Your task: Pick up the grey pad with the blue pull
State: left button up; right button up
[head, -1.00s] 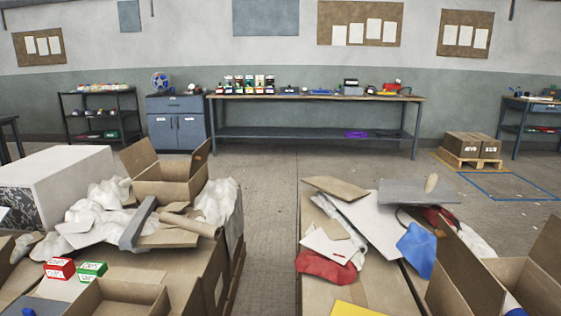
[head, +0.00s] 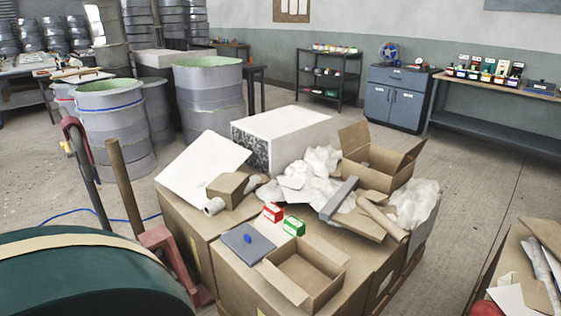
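The grey pad (head: 237,249) lies flat on top of the large cardboard cartons, at their near side. The small blue pull (head: 248,239) stands up from its middle. An open, empty-looking cardboard box (head: 296,282) stands right beside it on the right. A red and white box (head: 272,213) and a green and white box (head: 293,227) are just behind it to the right. Neither of my grippers is in the head view.
Behind the pad are a white board (head: 200,168), a small brown box (head: 228,188), crumpled white paper (head: 310,170) and another open box (head: 385,160). A dark green drum (head: 90,280) fills the lower left. Open floor (head: 465,185) lies to the right.

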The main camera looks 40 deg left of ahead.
aim_at(251, 247)
jog(key=u, duration=1.65)
jog(key=i+j+z, duration=0.1)
jog(key=z, duration=0.3)
jog(key=j+z, duration=0.6)
jog(key=z, duration=0.2)
jog(key=j+z, duration=0.3)
jog(key=j, duration=0.8)
jog(key=i+j, duration=0.25)
jog(key=i, duration=0.2)
jog(key=i+j, duration=0.3)
jog(key=i, duration=0.1)
